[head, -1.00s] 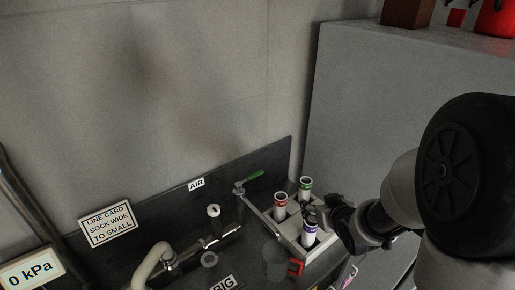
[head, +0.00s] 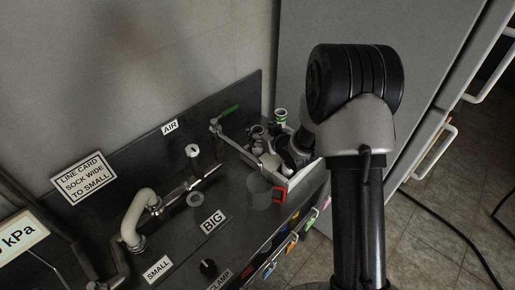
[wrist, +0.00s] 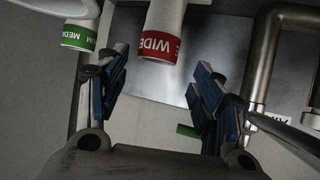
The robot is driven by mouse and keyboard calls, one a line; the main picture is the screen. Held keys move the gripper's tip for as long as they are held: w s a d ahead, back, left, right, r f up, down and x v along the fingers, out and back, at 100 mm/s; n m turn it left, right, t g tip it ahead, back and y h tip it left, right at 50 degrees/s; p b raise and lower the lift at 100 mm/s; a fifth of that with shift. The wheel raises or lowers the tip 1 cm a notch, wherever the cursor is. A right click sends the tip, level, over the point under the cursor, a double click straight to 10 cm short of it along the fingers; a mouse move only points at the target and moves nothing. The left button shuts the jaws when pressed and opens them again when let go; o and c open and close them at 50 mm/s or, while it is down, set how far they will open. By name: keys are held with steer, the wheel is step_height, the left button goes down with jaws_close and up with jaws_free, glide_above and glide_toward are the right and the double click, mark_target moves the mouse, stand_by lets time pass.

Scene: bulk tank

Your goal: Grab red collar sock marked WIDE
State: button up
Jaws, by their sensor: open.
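The red-collar sock marked WIDE (wrist: 160,45) shows in the wrist view as a white tube with a red band. It lies between and just beyond the fingertips of my gripper (wrist: 162,85), with a gap on both sides. My gripper is open and empty. The green-collar sock (wrist: 80,34), its label partly cut off, is left of it. In the head view the green-collar sock (head: 281,117) stands in the holder at the bench's right end. My gripper (head: 284,150) covers much of that holder, and I cannot make out the red collar there.
A bent pale pipe (head: 135,218) and a BIG label (head: 213,221) are further left. A grey cabinet (head: 305,50) rises behind on the right. A clear cup-like thing (head: 258,190) is in front of the holder.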

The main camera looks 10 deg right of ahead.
mark_target(255, 129)
steer(key=b+x, duration=0.1)
steer(key=x, duration=0.2)
steer(key=b+x, duration=0.1)
steer(key=x, duration=0.2)
steer(key=shift+d+f, duration=0.2)
steer(key=shift+d, duration=0.05)
steer(key=shift+s, duration=0.1)
steer(key=shift+c, duration=0.2)
steer(key=c, duration=1.1)
steer(key=shift+c, duration=0.2)
steer(key=shift+r, duration=0.15)
